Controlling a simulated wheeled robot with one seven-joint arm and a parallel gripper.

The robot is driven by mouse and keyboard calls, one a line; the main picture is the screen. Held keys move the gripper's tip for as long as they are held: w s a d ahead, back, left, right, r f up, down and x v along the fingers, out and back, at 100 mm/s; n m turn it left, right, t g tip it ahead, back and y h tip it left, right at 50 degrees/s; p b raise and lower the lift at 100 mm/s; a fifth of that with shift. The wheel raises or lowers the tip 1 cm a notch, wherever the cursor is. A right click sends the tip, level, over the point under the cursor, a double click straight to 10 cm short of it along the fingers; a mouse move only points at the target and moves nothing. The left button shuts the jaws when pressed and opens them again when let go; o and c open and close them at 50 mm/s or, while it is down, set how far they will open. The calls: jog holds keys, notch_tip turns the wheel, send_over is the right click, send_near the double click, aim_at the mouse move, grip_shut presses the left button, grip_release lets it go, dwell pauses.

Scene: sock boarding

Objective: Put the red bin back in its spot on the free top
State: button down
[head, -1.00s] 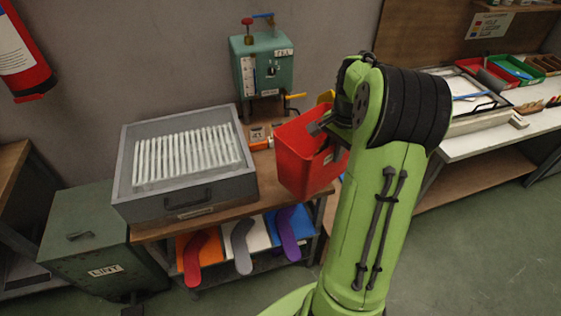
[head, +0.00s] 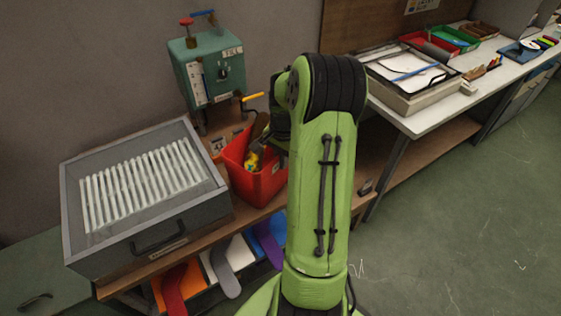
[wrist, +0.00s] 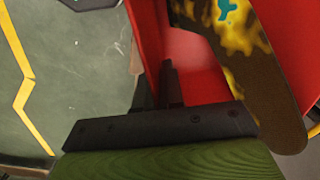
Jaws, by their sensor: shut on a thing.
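The red bin (head: 254,187) is at the right end of the wooden bench in the head view, beside the grey slatted box. Something yellow and brown sticks out of it. My gripper (wrist: 172,88) is shut on the bin's wall, with a finger on each side of it in the wrist view. The red inner wall (wrist: 192,55) and a brown-and-yellow patterned piece (wrist: 240,60) fill the right of that view. In the head view my arm hides part of the bin's right side and most of my gripper. I cannot tell whether the bin's base touches the bench top.
The grey slatted box (head: 205,228) stands close left of the bin. A green tank (head: 207,70) with a yellow-handled tap is behind. A white table (head: 432,118) with trays stands at right.

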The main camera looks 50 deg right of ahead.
jog(key=shift+r, duration=0.1)
jog(key=c, duration=1.7)
grip_release()
jog(key=shift+f, duration=0.2)
jog(key=o, duration=0.4)
jog(key=shift+o, duration=0.2)
jog(key=shift+r, duration=0.1)
